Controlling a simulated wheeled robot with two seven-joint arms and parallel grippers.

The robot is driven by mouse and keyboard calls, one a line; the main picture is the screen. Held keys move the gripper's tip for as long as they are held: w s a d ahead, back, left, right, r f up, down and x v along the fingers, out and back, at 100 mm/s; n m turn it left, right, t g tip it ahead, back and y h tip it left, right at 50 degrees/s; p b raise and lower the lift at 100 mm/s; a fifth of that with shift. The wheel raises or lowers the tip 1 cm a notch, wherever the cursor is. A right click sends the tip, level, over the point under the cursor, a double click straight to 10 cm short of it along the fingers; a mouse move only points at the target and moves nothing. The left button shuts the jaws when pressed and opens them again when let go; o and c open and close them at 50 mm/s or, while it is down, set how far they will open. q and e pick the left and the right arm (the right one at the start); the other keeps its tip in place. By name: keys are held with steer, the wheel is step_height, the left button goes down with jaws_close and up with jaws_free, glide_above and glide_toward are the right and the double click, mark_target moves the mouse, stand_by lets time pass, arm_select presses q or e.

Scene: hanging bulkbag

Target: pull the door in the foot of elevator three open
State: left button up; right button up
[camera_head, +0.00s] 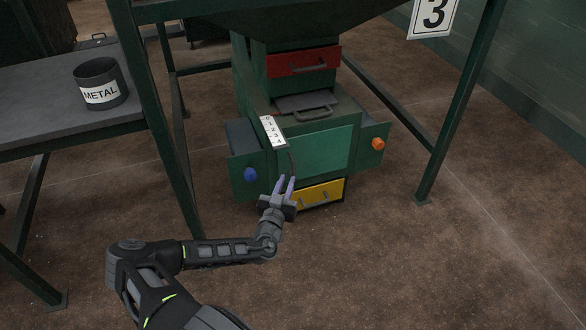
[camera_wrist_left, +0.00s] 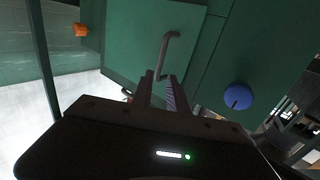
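The door (camera_head: 322,152) is a flat green panel on the front of the green elevator foot, and it looks shut. It also shows in the left wrist view (camera_wrist_left: 130,40), turned upside down. Its grey bar handle (camera_wrist_left: 166,52) runs along one side of the panel; in the head view it is a thin dark line near the left edge. My left gripper (camera_head: 286,184) is open at the low end of the handle. In the left wrist view its fingertips (camera_wrist_left: 159,80) lie on either side of the handle's end; contact cannot be told. My right gripper is not in view.
A blue knob (camera_head: 250,174) and an orange knob (camera_head: 378,144) flank the door. A yellow drawer front (camera_head: 318,194) lies below, a red one (camera_head: 300,62) above. Green frame posts stand either side. A table (camera_head: 40,120) with a METAL bin (camera_head: 100,84) is left. Floor in front is clear.

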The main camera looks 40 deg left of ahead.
mark_target(293, 166)
arm_select(q)
steer(key=shift+w, duration=0.1)
steer(key=b+x, duration=0.3)
steer(key=x, duration=0.4)
steer(key=shift+d+f, duration=0.1)
steer(key=shift+w, duration=0.3)
steer(key=shift+c, duration=0.6)
jaws_close()
stand_by(0.5)
